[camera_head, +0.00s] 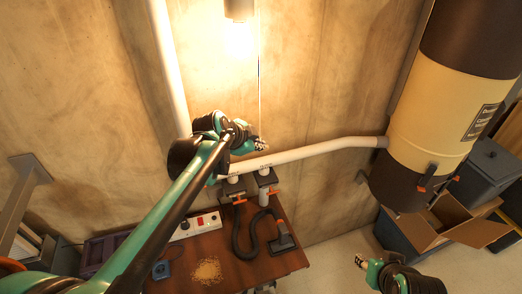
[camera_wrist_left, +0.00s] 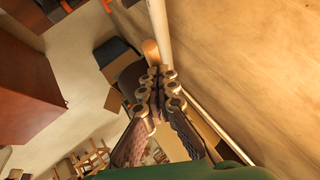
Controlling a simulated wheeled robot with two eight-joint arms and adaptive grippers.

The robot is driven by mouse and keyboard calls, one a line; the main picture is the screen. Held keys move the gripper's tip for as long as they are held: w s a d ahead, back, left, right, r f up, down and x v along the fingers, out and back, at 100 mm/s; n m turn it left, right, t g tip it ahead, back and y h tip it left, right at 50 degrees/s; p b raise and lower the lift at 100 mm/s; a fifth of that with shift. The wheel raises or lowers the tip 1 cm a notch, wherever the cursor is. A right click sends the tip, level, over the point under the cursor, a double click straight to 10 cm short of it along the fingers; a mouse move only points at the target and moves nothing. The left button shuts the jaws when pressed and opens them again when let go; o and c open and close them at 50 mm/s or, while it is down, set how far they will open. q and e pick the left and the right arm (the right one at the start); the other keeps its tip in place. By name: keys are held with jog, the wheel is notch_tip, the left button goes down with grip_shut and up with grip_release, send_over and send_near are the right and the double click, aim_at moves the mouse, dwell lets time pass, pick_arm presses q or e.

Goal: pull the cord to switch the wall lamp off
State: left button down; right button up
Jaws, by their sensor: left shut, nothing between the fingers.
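The wall lamp (camera_head: 239,38) at the top of the head view is lit and glows brightly on the wall. Its thin cord (camera_head: 259,95) hangs straight down to the right of the glow. My left gripper (camera_head: 262,146) is shut at the lower visible end of the cord, with nothing between its fingers. Whether the fingers touch the cord, and where its end is, I cannot tell. The left wrist view shows the shut fingers (camera_wrist_left: 160,84); I cannot make out the cord there. My right gripper (camera_head: 361,261) is low at the right, away from the cord, too small to read.
A pale pipe (camera_head: 310,151) runs along the wall just below my left gripper to a large cream cylinder (camera_head: 438,118). A brown table (camera_head: 225,255) below holds a power strip (camera_head: 195,225) and a black hose (camera_head: 240,240). An open cardboard box (camera_head: 440,225) stands at right.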

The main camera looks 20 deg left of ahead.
pick_arm(q)
jog(key=shift+f, duration=0.4)
jog(key=shift+r, duration=0.1)
jog(key=shift+r+p, duration=0.85)
jog(key=shift+r, duration=0.45)
notch_tip(320, 180, up, 6)
jog(key=p, duration=0.4)
